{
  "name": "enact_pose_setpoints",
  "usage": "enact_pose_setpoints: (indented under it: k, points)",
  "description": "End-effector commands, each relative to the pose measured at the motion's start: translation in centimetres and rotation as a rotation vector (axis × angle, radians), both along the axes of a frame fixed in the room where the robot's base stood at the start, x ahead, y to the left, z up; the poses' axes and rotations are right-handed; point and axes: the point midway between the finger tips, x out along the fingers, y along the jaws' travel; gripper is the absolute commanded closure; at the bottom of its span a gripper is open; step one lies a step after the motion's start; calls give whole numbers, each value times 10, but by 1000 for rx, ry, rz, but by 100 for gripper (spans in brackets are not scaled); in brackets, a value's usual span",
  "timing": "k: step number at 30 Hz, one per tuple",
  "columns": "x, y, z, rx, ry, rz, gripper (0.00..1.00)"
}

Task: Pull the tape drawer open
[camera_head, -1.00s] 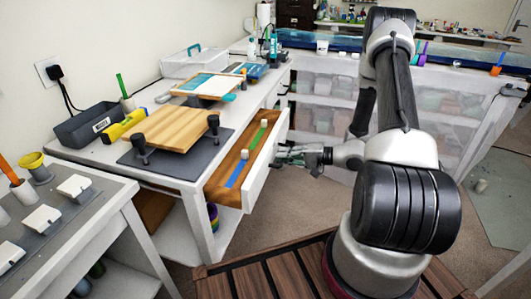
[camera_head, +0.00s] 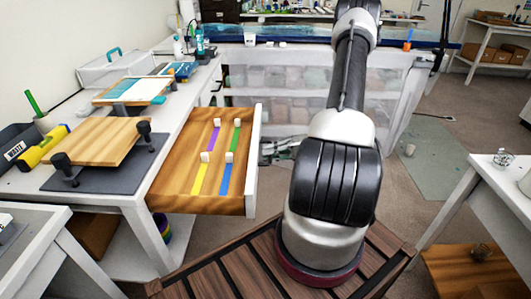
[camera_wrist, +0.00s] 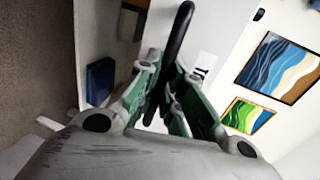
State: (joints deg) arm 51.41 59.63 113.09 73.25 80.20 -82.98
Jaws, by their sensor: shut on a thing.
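The tape drawer (camera_head: 172,188) is pulled well out from the white workbench. Inside it lie purple, green, yellow and blue strips with small white blocks on them. Its white front panel (camera_head: 253,165) faces right. In the wrist view the front panel (camera_wrist: 222,38) carries a partly hidden label (camera_wrist: 204,66) and a black bar handle (camera_wrist: 180,32). My gripper (camera_wrist: 168,88) is shut on this handle. In the head view my gripper (camera_head: 272,150) is at the drawer's front, partly hidden by my arm; the handle is not clear there.
A wooden board (camera_head: 100,140) lies on a dark mat with black clamps on the bench. Clear storage bins (camera_head: 270,90) stand beyond the drawer. A white table (camera_head: 485,195) stands at the right. Floor is free between it and my arm.

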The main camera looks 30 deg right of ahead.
Motion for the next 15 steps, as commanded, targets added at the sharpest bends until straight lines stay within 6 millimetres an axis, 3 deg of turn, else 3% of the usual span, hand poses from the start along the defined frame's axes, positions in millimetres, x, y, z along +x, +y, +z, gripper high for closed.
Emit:
enact_pose_setpoints:
  k: [8, 9, 11, 12, 15]
  points:
    - [0, 0, 0, -1, 1, 0, 100]
    - [0, 0, 0, -1, 1, 0, 83]
    - [0, 0, 0, -1, 1, 0, 72]
    - [0, 0, 0, -1, 1, 0, 68]
    - [0, 0, 0, -1, 1, 0, 68]
